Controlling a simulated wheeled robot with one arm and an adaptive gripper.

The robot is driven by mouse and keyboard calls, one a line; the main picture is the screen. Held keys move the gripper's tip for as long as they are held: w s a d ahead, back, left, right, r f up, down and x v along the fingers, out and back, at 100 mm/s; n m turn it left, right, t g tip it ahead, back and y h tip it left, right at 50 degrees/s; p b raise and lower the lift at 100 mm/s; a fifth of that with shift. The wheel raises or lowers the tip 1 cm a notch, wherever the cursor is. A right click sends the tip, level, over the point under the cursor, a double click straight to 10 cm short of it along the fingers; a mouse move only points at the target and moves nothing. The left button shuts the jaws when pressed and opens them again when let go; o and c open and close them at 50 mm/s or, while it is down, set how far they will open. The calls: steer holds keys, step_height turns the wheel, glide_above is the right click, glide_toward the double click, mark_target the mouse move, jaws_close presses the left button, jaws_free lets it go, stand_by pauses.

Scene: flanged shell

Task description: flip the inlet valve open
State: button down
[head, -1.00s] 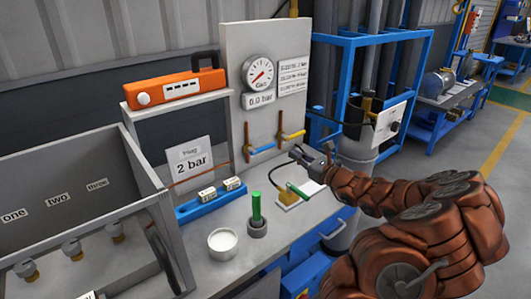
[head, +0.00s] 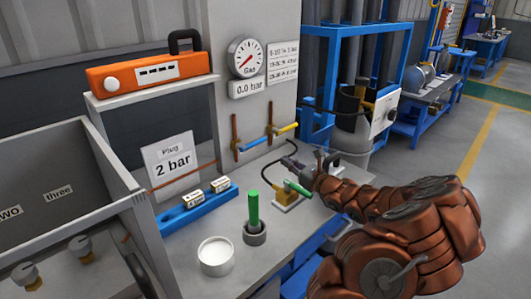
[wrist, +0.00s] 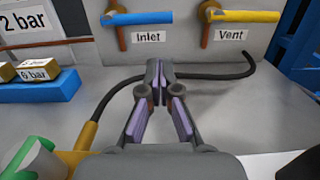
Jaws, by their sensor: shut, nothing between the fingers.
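The inlet valve's blue handle (wrist: 137,17) lies level across a vertical copper pipe, above the "Inlet" label (wrist: 148,37) in the wrist view. In the head view the blue handle (head: 253,144) is low on the grey panel. The yellow vent handle (wrist: 243,16) is also level, to its right above the "Vent" label. My gripper (wrist: 160,78) is shut and empty. In the head view my gripper (head: 290,163) is over the bench.
A black hose (wrist: 215,75) runs behind my fingers to a brass fitting (wrist: 86,135). A round gauge (head: 246,58) sits above a "0.0 bar" sign. A green rod (head: 253,208), a white cup (head: 215,255) and a blue block rack (head: 185,210) stand on the bench.

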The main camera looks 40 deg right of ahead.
steer(key=shift+w+a, duration=0.15)
steer(key=shift+w+a+r, duration=0.1)
steer(key=shift+w, duration=0.45)
steer(key=shift+w+a+r+p, duration=0.1)
steer(key=shift+w+a+p, duration=0.15)
steer(key=shift+w, duration=1.2)
steer(key=shift+w+a+r+p, duration=0.1)
steer(key=shift+w+p, duration=0.15)
steer(key=shift+w, duration=1.15)
steer(key=shift+w+a+p, duration=0.2)
steer(key=shift+w+p, duration=0.05)
steer(key=shift+w, duration=1.2)
